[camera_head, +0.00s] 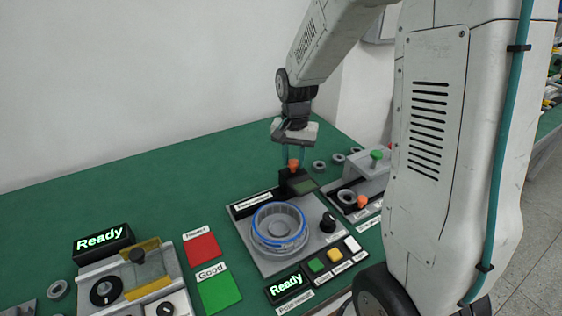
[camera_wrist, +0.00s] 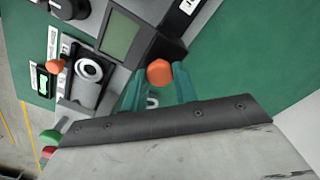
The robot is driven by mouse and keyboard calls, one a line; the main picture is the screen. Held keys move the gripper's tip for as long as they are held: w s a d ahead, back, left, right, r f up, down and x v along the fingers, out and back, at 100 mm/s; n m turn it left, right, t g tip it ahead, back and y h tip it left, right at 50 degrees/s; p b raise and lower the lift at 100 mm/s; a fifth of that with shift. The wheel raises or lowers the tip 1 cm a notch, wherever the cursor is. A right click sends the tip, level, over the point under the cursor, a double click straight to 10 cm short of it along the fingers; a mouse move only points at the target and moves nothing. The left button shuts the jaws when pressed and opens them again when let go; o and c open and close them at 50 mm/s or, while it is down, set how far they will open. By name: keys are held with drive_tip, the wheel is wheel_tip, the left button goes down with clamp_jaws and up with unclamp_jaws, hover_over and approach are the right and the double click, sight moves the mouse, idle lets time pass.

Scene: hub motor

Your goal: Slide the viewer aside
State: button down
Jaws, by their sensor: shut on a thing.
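The viewer (camera_head: 299,183) is a small black unit with a greenish screen, at the back edge of the grey test station beside the round fixture. An orange knob (camera_head: 293,165) stands up from it. My gripper (camera_head: 293,158) points down over it, its teal fingers shut on the orange knob. In the wrist view the viewer's screen (camera_wrist: 121,36) lies up and left of the knob (camera_wrist: 159,72), which sits between the fingertips of my gripper (camera_wrist: 158,84). The fingers partly hide the viewer's base.
The round fixture (camera_head: 279,229) with a blue ring is in front of the viewer. A grey station (camera_head: 368,178) with green and orange knobs stands close to the right. Loose grey rings (camera_head: 319,166) lie behind. Green table is bare to the left.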

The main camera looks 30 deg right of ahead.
drive_tip(key=shift+d, duration=0.2)
drive_tip(key=c, duration=1.1)
unclamp_jaws()
drive_tip(key=shift+d, duration=0.25)
drive_tip(key=shift+a, duration=0.15)
drive_tip(key=shift+a+r, duration=0.1)
drive_tip(key=shift+r, duration=0.1)
wheel_tip(320, 180, up, 8)
drive_tip(key=shift+f, duration=0.25)
